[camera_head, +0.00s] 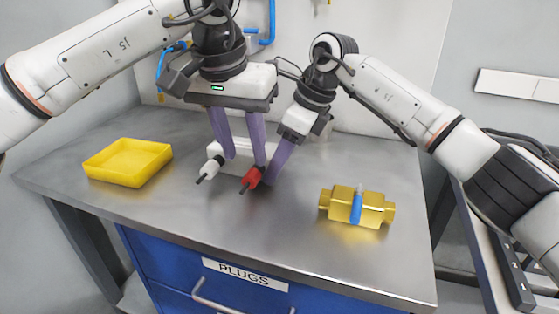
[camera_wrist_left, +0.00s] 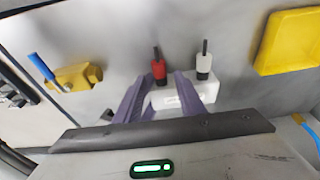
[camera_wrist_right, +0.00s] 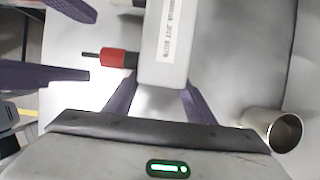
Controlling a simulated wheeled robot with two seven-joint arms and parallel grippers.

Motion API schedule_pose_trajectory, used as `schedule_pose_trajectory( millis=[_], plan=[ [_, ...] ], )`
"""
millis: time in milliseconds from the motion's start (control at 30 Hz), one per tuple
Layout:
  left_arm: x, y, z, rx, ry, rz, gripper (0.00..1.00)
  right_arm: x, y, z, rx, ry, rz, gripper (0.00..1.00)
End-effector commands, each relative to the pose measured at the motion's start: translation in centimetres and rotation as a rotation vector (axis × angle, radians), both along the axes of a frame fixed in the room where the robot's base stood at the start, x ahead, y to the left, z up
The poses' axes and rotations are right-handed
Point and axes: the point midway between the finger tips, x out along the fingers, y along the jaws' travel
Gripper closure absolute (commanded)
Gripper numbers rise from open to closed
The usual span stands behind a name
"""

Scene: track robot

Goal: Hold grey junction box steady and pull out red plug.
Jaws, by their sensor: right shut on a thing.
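The light grey junction box (camera_head: 235,155) rests on the bench, largely hidden by my grippers in the head view. It also shows in the right wrist view (camera_wrist_right: 165,65), with a text label. The red plug (camera_head: 251,178) sits in its side, also seen in the right wrist view (camera_wrist_right: 118,58); the white plug (camera_head: 211,166) is beside it. My right gripper (camera_wrist_right: 163,85) is shut on the box's end, one finger on each side. My left gripper (camera_wrist_left: 162,74) is open, its fingers apart on either side of the red plug, with gaps visible.
A yellow tray (camera_head: 128,162) stands at the left of the bench (camera_head: 190,225). A brass fitting with a blue handle (camera_head: 357,206) lies at the right. A metal cylinder (camera_wrist_right: 275,130) shows in the right wrist view. The front of the bench is clear.

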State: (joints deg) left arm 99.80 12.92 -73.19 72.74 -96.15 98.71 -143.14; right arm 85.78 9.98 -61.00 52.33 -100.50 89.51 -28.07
Motion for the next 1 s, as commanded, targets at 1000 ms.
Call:
schedule_pose_trajectory(
  millis=[1000],
  plan=[
    [1.8, -0.9, -7.4, -0.005, 0.002, 0.000, 0.64, 0.0, 0.1, 0.2, 0.003, -0.003, 0.001, 0.77]
  ],
)
